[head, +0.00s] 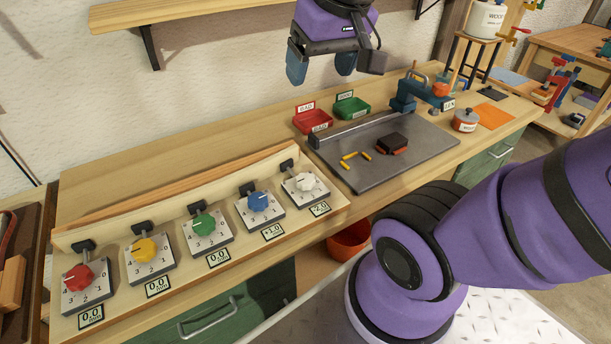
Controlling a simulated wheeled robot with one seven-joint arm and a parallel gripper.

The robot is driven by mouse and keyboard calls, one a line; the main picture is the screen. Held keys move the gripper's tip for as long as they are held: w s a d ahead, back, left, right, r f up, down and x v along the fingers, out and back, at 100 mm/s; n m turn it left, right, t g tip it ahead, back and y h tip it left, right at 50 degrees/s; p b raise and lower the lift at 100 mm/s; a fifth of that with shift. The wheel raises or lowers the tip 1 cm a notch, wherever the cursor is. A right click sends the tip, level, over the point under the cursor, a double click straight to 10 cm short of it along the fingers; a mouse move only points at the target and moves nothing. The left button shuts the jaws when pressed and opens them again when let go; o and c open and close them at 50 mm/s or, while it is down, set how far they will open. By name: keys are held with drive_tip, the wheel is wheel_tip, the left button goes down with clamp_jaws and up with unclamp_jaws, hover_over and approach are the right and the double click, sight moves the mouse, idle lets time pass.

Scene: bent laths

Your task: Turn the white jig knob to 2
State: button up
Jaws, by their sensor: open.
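The white jig knob (305,182) sits on a grey numbered plate at the right end of a row of several coloured knobs on the bench. Its pointer is too small to read surely. A small display (320,209) in front of it seems to show 2.0, with a sign I cannot read surely. My gripper (321,70) is open and empty, fingers pointing down, high above the back of the bench. It is apart from the knob.
Blue (259,201), green (204,224), yellow (145,249) and red (78,277) knobs run leftward. A long bent lath (170,197) stands behind them. Right are a grey plate (425,150) with a dark block, red (312,122) and green (352,110) trays, and a blue clamp tool (408,95).

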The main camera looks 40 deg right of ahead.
drive_tip(key=w+d+f+m+g+y, duration=0.1)
drive_tip(key=w+d+f+m+g, duration=0.3)
drive_tip(key=w+f, duration=0.65)
drive_tip(key=m+g+y, duration=0.3)
drive_tip(key=m, duration=0.2)
approach(305, 178)
drive_tip(key=x, duration=0.9)
drive_tip(key=shift+s, duration=0.1)
drive_tip(key=c, duration=0.9)
